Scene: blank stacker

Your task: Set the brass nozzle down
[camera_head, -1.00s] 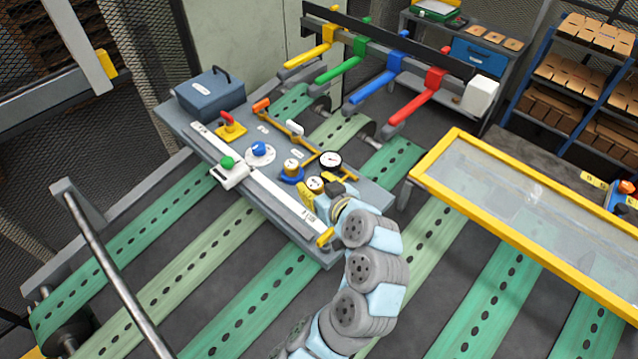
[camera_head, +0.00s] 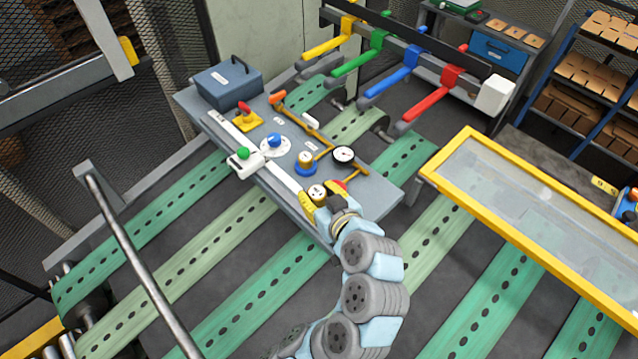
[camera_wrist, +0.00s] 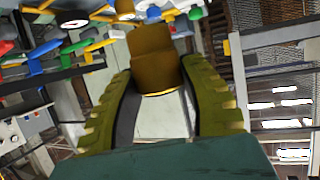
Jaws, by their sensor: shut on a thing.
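The brass nozzle (camera_head: 317,191) is between the yellow fingers of my gripper (camera_head: 322,198), over the front right end of the grey panel table (camera_head: 380,190). In the wrist view the nozzle (camera_wrist: 155,58) is a brown-gold block gripped between the two ridged fingers of my gripper (camera_wrist: 156,82). My gripper is shut on it. I cannot tell whether the nozzle touches the panel. Its lower part is hidden by the fingers.
A brass-topped piece on a blue base (camera_head: 305,165) stands just behind, with a round gauge (camera_head: 343,154) to its right. A blue knob (camera_head: 274,140), green knob (camera_head: 243,153) and blue-grey box (camera_head: 228,83) lie further left. A yellow-framed glass table (camera_head: 455,150) stands at right.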

